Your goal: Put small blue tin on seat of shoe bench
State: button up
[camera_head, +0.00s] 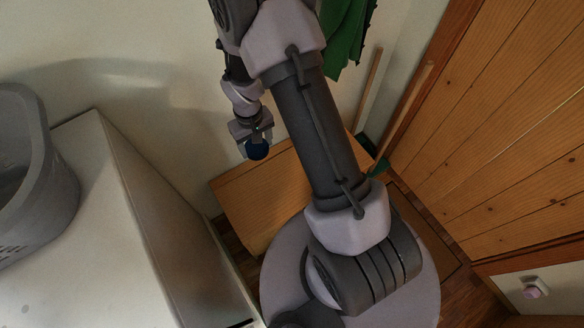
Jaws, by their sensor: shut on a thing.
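The small blue tin (257,150) is held at the end of my arm, left of the arm's big grey link. My gripper (253,139) is shut on it, pointing down. The fingers are small and partly hidden in this view. Below the tin in the picture is a flat wooden surface (243,200), which looks like the seat of the shoe bench. My arm and base hide much of its right side. The tin appears above the bench's back edge and apart from it, but the exact height cannot be told.
A white cabinet or appliance (92,230) stands at left with a grey plastic basket (50,190) on it. A green cloth (345,35) hangs at the back wall. A wooden stick (370,85) leans near the corner. A wooden plank door (500,120) fills the right side.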

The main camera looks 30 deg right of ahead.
jog(key=s+f, duration=0.4)
jog(key=f, duration=0.5)
jog(key=s+d+f+p, duration=0.1)
jog(key=s+f, duration=0.4)
jog(key=f, duration=0.4)
jog(key=s+d+f+p, duration=0.1)
jog(key=s+f, duration=0.3)
jog(key=f, duration=0.5)
jog(key=shift+s+f, duration=0.25)
jog(key=shift+s, duration=0.1)
jog(key=b, duration=0.4)
send_over(290, 180)
jog(key=shift+s+a+f, duration=0.1)
jog(key=shift+s+f, duration=0.1)
jog(key=shift+f, duration=0.85)
jog(key=f+b, duration=0.1)
jog(key=f, duration=0.1)
jog(key=f+b, duration=0.1)
jog(key=shift+w+f, duration=0.2)
jog(key=shift+f, duration=0.15)
jog(key=shift+r, duration=0.2)
jog(key=shift+f, duration=0.15)
jog(key=o, duration=1.7)
